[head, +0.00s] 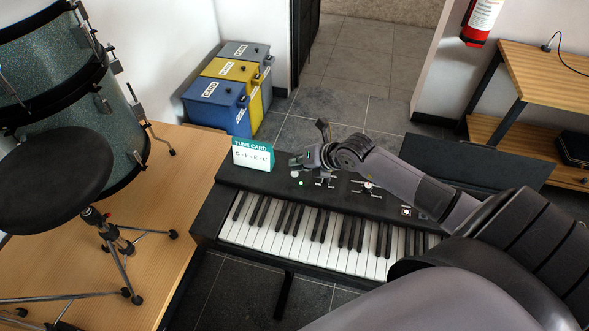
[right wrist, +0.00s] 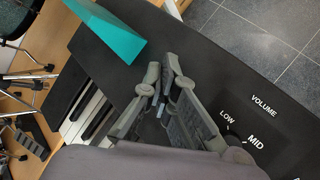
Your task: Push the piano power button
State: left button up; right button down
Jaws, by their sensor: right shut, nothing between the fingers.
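The black piano (head: 228,178) stands in the middle of the head view, its keys toward me. On the left of its panel are a small pale round button (head: 294,174) and a lit green light (head: 301,183); I cannot read a label by them. My right gripper (head: 295,161) is shut and empty, over the left part of the panel, just behind the pale button. In the right wrist view the gripper (right wrist: 166,66) is over the black panel, and the button is not visible there. I cannot tell whether the fingertips touch the panel. My left gripper is not in view.
A teal and white tune card (head: 253,154) stands on the piano just left of my right gripper. Panel knobs with a volume label (right wrist: 263,106) lie to the right. A drum (head: 75,105) and black stool (head: 50,175) stand on a wooden platform at left.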

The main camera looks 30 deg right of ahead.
notch_tip(320, 180, up, 6)
jog(key=p, duration=0.5)
dwell(0.4)
dwell(0.4)
